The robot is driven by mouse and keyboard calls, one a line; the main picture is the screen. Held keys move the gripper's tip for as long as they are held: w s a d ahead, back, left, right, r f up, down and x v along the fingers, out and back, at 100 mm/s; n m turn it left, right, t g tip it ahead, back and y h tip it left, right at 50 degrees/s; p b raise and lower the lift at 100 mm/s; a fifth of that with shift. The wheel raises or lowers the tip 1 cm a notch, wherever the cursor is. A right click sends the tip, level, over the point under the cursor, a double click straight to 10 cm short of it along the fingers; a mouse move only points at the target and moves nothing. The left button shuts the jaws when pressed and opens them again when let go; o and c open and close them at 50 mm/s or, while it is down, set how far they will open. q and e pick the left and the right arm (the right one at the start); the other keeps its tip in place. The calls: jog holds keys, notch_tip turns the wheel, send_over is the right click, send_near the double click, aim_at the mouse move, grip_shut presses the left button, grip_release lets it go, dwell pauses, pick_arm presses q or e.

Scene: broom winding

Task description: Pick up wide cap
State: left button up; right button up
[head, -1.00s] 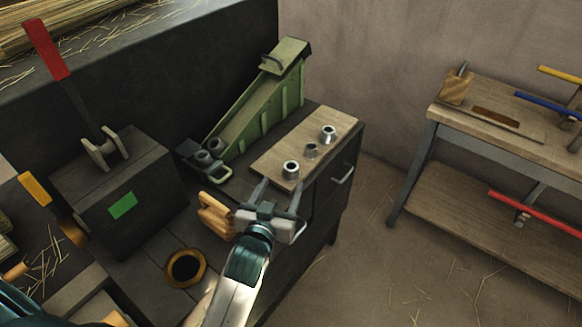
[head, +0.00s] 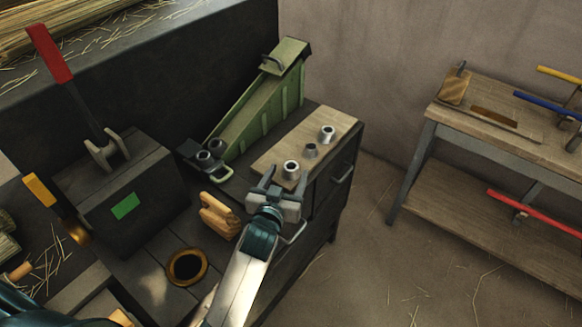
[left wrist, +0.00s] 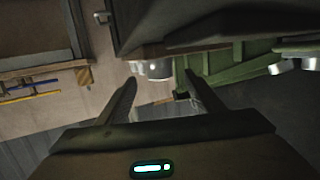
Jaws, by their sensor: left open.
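Three metal caps stand in a row on a wooden board (head: 268,160) in the head view: a near silver cap (head: 291,169), a smaller, darker middle cap (head: 310,150) and a far silver cap (head: 327,133). I cannot tell for certain which one is the wide cap. My left gripper (head: 284,178) is open and empty, with its fingertips just in front of the near cap, apparently on either side of it. In the left wrist view, a silver cap (left wrist: 156,69) shows beyond and between the open fingers (left wrist: 161,84). My right gripper is out of view.
A green sloped holder (head: 262,105) stands behind the board. A wooden grooved block (head: 219,215) and a brass-rimmed hole (head: 187,266) lie left of my left arm. A drawer handle (head: 343,173) sticks out at the cabinet's side. A tool bench (head: 480,120) stands at right.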

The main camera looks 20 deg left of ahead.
pick_arm(q)
jog(key=shift+w+f, duration=0.2)
jog(key=shift+w, duration=0.55)
jog(key=c, duration=1.1)
